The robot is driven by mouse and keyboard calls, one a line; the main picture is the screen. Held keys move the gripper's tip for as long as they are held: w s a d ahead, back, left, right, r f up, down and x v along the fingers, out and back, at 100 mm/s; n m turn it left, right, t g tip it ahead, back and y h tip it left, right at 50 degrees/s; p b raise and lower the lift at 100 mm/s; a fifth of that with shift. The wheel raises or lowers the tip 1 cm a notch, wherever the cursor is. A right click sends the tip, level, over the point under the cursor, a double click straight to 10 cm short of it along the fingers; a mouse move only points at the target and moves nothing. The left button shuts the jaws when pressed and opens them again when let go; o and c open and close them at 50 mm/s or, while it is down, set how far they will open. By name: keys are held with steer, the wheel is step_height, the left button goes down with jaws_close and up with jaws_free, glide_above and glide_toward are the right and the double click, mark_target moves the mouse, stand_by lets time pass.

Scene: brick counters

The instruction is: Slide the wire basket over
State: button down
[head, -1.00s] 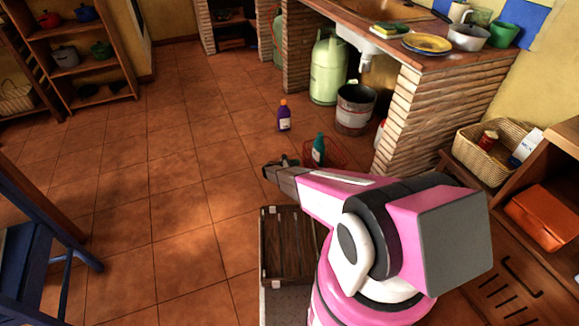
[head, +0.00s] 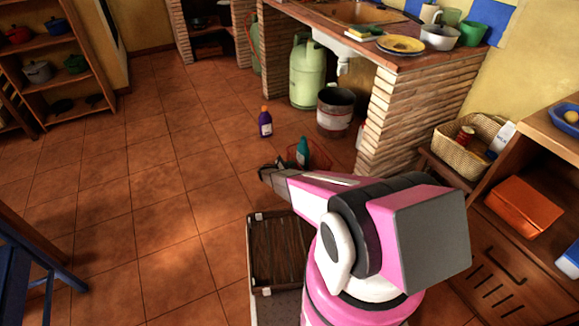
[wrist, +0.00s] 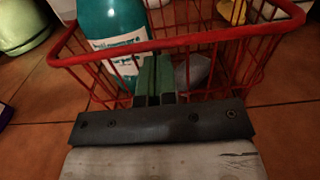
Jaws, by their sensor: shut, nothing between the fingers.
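The red wire basket (wrist: 195,41) stands on the tiled floor. It fills the upper wrist view, and in the head view a small part of its red wire (head: 319,157) shows behind my arm. A teal bottle (wrist: 112,30) stands in it, also visible in the head view (head: 302,150). My gripper (wrist: 154,68) is shut and empty, its green fingers pointing at the basket's near side just below the rim. I cannot tell whether they touch the wires. In the head view my gripper (head: 265,172) is low over the floor, left of the basket; my arm hides much of the basket.
A purple bottle (head: 265,124) stands on the floor beyond the basket. A metal bucket (head: 334,112) and green gas cylinder (head: 307,75) stand by the brick counter (head: 415,112). A slatted wooden crate (head: 250,262) is near my base. Floor to the left is open.

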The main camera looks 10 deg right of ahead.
steer(key=x, duration=2.8)
steer(key=shift+a+f, duration=0.1)
steer(key=shift+a, duration=0.05)
